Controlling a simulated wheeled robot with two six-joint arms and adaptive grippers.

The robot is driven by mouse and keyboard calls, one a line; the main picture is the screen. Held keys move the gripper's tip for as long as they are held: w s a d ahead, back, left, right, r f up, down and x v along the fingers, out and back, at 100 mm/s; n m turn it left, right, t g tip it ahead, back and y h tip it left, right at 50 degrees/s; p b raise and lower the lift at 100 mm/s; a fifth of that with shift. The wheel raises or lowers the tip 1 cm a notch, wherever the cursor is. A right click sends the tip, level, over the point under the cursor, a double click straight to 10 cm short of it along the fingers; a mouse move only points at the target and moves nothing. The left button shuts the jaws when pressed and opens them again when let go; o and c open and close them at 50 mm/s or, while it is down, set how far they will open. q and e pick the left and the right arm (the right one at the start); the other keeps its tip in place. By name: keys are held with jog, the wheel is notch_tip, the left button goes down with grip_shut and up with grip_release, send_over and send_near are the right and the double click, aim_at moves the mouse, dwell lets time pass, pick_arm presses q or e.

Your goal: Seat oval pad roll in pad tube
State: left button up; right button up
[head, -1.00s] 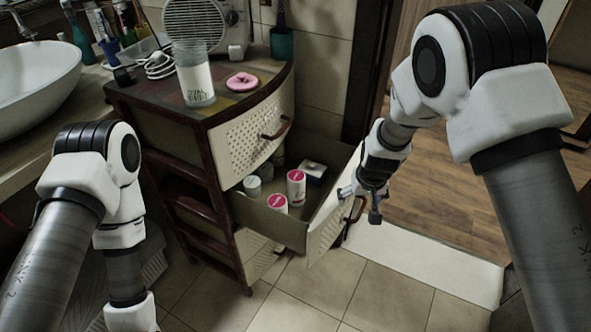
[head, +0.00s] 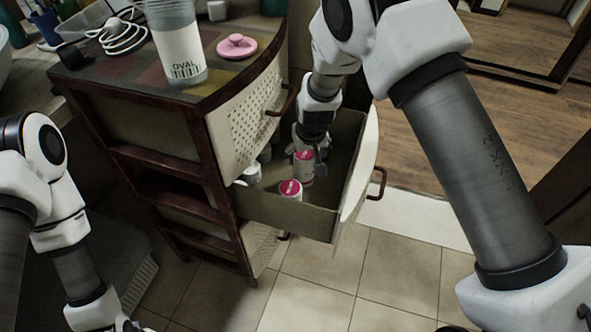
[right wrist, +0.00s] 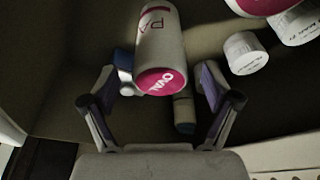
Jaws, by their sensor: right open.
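The pad tube (head: 178,45) is a clear container labelled OVAL. It stands upright on the cabinet top, with no lid on it. The oval pad roll (head: 304,170), white with a pink end, is in the open drawer. The right wrist view shows OVAL on that pink end (right wrist: 161,82). My right gripper (head: 312,158) reaches down into the drawer at this roll. It is open, with its fingers (right wrist: 166,88) on either side of the roll; contact cannot be told. My left gripper is out of view; only the left arm shows.
Another pink-ended roll (head: 290,188) and small white rolls (head: 251,174) are in the drawer (head: 290,217). A pink lid (head: 237,46) and a coiled white cable (head: 122,38) lie near the tube. The drawer walls surround my right gripper.

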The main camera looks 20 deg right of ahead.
jog(key=b+x, duration=0.1)
jog(key=x, duration=0.5)
jog(key=shift+s+f, duration=0.1)
jog(key=c, duration=1)
